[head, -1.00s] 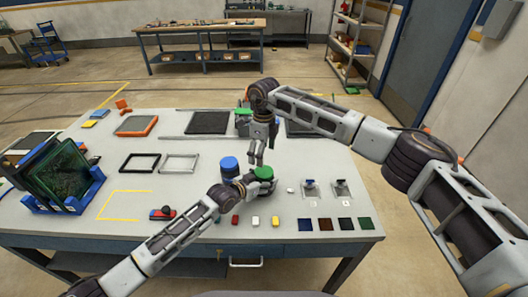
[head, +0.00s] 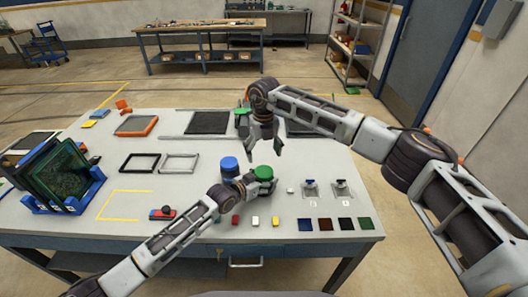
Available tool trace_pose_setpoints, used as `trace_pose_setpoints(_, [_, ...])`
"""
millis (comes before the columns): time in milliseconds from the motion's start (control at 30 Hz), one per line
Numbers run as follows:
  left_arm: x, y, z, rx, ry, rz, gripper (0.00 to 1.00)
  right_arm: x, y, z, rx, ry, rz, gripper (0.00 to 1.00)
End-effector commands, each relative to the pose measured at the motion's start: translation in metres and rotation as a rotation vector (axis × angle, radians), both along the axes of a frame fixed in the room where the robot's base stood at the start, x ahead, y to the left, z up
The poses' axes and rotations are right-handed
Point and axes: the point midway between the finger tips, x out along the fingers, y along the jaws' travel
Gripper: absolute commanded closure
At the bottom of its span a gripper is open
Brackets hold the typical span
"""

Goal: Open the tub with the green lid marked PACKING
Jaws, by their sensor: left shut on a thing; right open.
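The tub with the green lid (head: 264,172) stands upright on the table, right of the middle. The green lid is on it; its marking is too small to read. My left gripper (head: 258,186) is shut on the green-lidded tub from the left front and hides part of its side. My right gripper (head: 266,147) is open and empty, above and behind the green lid, with its fingers pointing down and apart from the lid. A tub with a blue lid (head: 229,166) stands just left of the green-lidded one.
Small coloured blocks (head: 255,220) and dark square tiles (head: 325,224) lie along the table's front. Two small stands (head: 341,188) are at the right. A blue rack (head: 62,197) with panels stands at the left. Flat frames (head: 178,163) lie mid-table.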

Motion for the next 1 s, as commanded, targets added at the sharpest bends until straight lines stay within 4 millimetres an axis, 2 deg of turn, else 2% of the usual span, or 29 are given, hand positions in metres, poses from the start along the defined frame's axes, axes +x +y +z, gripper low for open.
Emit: trace_pose_setpoints(1000, [0.0001,0.0000,0.0002,0.000,0.000,0.000,0.99,-0.0004,-0.0026,0.0000,-0.010,0.007,-0.843,0.19])
